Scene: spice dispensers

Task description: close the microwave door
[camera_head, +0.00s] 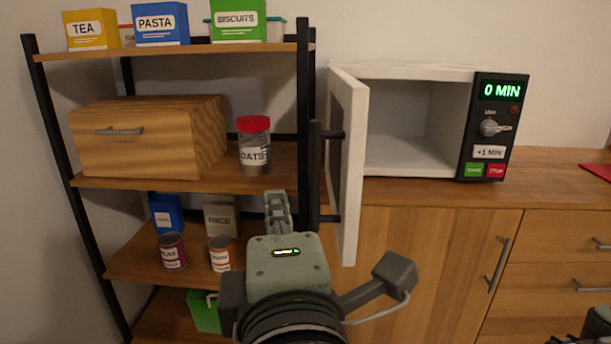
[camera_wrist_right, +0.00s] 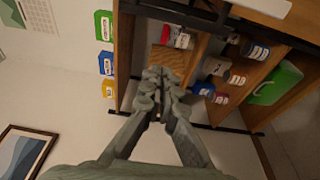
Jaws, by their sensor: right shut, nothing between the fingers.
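The white microwave (camera_head: 412,72) stands on the wooden counter with its interior showing and empty. Its door (camera_head: 350,170) is wide open, hinged at the left and swung out toward me. The dark vertical door handle (camera_head: 315,175) is on the door's outer face, which is turned left. My right gripper (camera_head: 277,197) is in front of the shelf, left of the door and handle, and seems apart from them. Its fingers are shut and empty, as the right wrist view (camera_wrist_right: 162,82) also shows.
A shelf rack (camera_head: 90,183) stands left of the door, holding a wooden box (camera_head: 150,150), an oats jar (camera_head: 254,155) and cans. The microwave's control panel (camera_head: 492,128) reads 0 MIN. Counter cabinets (camera_head: 425,265) lie below. The space right of the door is clear.

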